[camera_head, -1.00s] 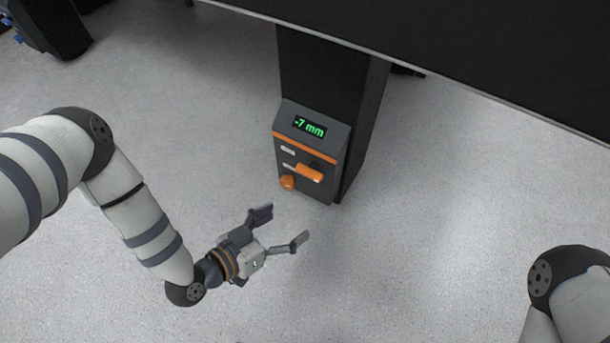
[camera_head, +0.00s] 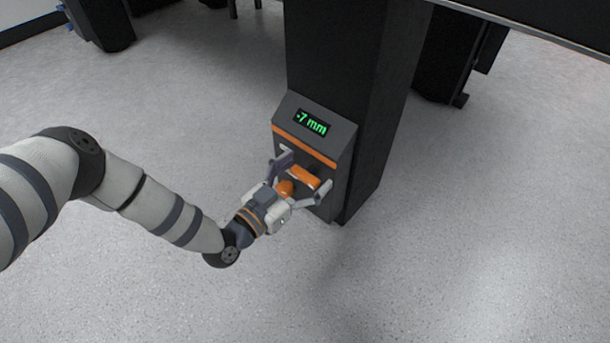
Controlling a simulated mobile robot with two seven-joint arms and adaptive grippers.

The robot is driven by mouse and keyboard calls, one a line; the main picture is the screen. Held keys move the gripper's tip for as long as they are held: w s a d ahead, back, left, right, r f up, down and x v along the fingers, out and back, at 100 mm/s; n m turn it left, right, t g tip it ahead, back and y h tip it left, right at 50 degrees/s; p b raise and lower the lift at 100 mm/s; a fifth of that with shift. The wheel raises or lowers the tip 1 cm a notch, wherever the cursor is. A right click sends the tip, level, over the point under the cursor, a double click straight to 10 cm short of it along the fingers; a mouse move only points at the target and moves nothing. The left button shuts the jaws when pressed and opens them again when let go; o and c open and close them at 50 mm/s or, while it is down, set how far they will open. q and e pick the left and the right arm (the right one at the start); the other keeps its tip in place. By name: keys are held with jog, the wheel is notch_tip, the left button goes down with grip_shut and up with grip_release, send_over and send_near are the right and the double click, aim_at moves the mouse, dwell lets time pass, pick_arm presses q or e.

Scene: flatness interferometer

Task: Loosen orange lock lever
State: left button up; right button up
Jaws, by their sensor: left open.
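The orange lock lever (camera_head: 303,177) sticks out from the front of a dark grey control box (camera_head: 338,142) on a black column. My left gripper (camera_head: 303,178) is open in front of the box, with one finger on each side of the lever. I cannot tell whether the fingers touch it. A rounded orange knob (camera_head: 285,188) shows below and left of the lever, partly hidden by the gripper. A green display (camera_head: 311,122) on the box reads -7 mm. My right gripper is out of view.
The black column (camera_head: 345,60) rises behind the box to a dark tabletop (camera_head: 540,20) at the upper right. More dark legs stand farther back. The grey speckled floor (camera_head: 450,250) is clear in front and to the right.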

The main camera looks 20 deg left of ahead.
pick_arm(q)
jog(key=c, duration=1.2)
